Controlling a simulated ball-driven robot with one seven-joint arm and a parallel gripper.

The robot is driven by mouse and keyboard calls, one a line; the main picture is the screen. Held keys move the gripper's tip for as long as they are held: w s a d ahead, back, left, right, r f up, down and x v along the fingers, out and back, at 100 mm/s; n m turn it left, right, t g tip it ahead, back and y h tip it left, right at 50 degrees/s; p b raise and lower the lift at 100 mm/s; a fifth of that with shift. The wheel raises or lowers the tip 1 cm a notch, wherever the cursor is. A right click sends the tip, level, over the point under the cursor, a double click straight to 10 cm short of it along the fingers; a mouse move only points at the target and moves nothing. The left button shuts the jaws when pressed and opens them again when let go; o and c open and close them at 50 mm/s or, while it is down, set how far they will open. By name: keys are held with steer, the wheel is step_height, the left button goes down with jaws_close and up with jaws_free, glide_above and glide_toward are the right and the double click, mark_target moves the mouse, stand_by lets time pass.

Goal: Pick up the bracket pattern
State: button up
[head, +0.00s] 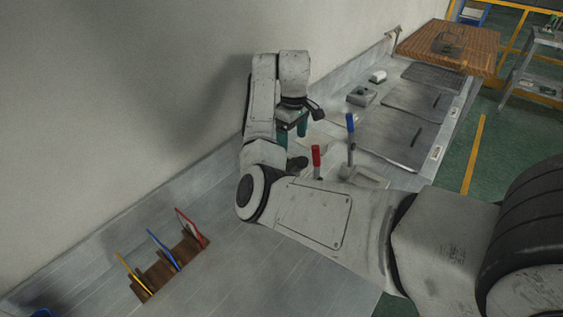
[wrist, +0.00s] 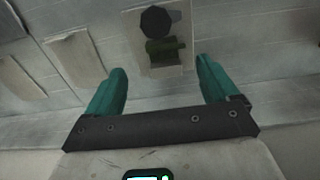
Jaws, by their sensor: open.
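In the wrist view a small dark green piece (wrist: 165,48), which looks like the bracket pattern, lies on a pale card or plate (wrist: 183,66). A dark many-sided knob-like piece (wrist: 156,20) sits right beside it, and I cannot tell whether the two are joined. My gripper (wrist: 160,72) has teal fingers spread wide and nothing between them. The green piece is ahead of the fingertips, between their lines, and apart from them. In the head view my gripper (head: 293,130) hangs over the bench by the wall, and my arm hides part of the bench there.
A red-handled tool (head: 316,155) and a blue-handled tool (head: 350,125) stand upright close to my gripper. Dark mats (head: 385,135) and a wooden board (head: 450,45) lie farther along the bench. A brown rack (head: 163,276) with coloured pieces is at lower left. The wall is close behind.

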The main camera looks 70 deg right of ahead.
mark_target(291, 162)
step_height(291, 162, down, 9)
steer(key=shift+a+r+p, duration=0.1)
steer(key=shift+a+p, duration=0.05)
steer(key=shift+p, duration=0.45)
steer(key=c, duration=1.2)
